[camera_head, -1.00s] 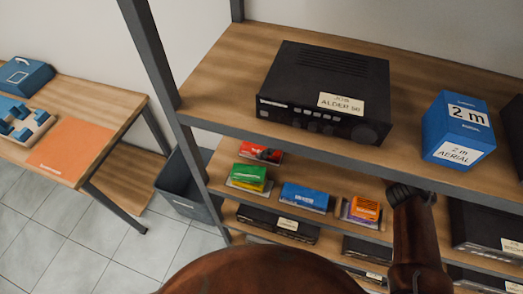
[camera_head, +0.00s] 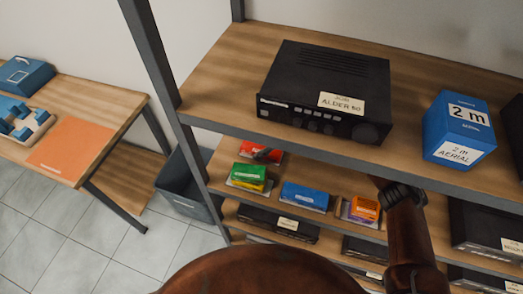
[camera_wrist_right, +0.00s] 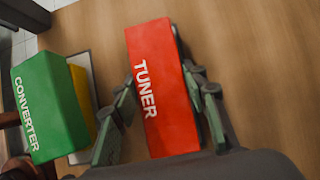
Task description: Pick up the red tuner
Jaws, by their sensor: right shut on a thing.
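The red tuner (camera_wrist_right: 158,95) lies on the wooden shelf and shows large in the right wrist view, with the word TUNER on it. In the head view the red tuner (camera_head: 249,148) is at the back left of the second shelf, partly covered by my gripper. My right gripper (camera_wrist_right: 165,112) has one finger on each side of the tuner and is shut on it. In the head view my right arm reaches under the top shelf, and the gripper (camera_head: 268,154) shows only in part. My left gripper is in neither view.
A green converter box (camera_wrist_right: 48,105) stands just left of the tuner. A blue box (camera_head: 305,197) and an orange box (camera_head: 364,209) sit on the same shelf. The top shelf (camera_head: 215,85), with a black radio (camera_head: 325,90) and a blue aerial box (camera_head: 459,128), hangs above my arm.

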